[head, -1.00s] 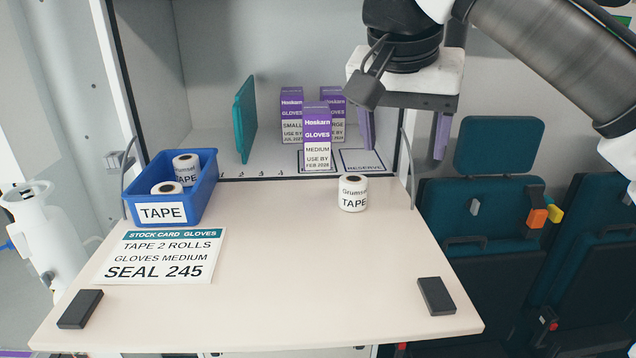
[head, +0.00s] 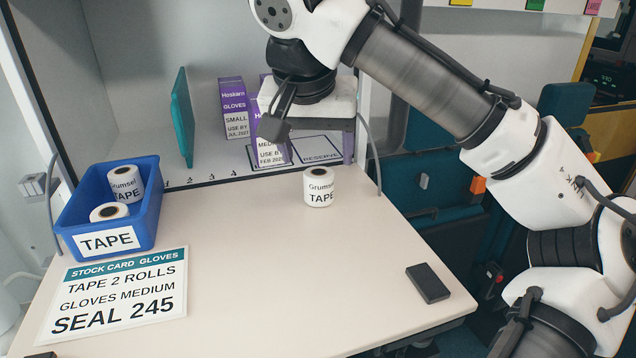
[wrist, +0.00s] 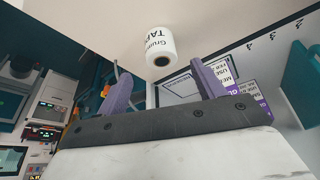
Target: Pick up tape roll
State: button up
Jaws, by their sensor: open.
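A white tape roll (head: 319,190) with a dark core stands upright on the pale table (head: 240,270), near its back edge. My gripper (head: 318,158) is open and empty, just above or behind this roll in the head view; its wrist housing hides part of the shelf. In the wrist view the two purple fingers of my gripper (wrist: 157,68) are spread apart, and the tape roll (wrist: 161,45) shows beyond their tips, roughly between them. Two more tape rolls, one upright (head: 126,187) and one in front (head: 109,212), are in a blue bin (head: 150,215) labelled TAPE.
A stock card (head: 118,295) lies in front of the bin. Glove boxes (head: 234,108) and a teal panel (head: 182,117) stand on the shelf behind. A black block (head: 428,283) lies at the table's right side. The table's middle is clear.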

aim_at(318, 173)
jog(key=shift+p+x, duration=0.9)
jog(key=shift+x, duration=2.65)
jog(key=shift+a, duration=0.15)
jog(key=c, duration=1.1)
jog(key=shift+o, duration=0.2)
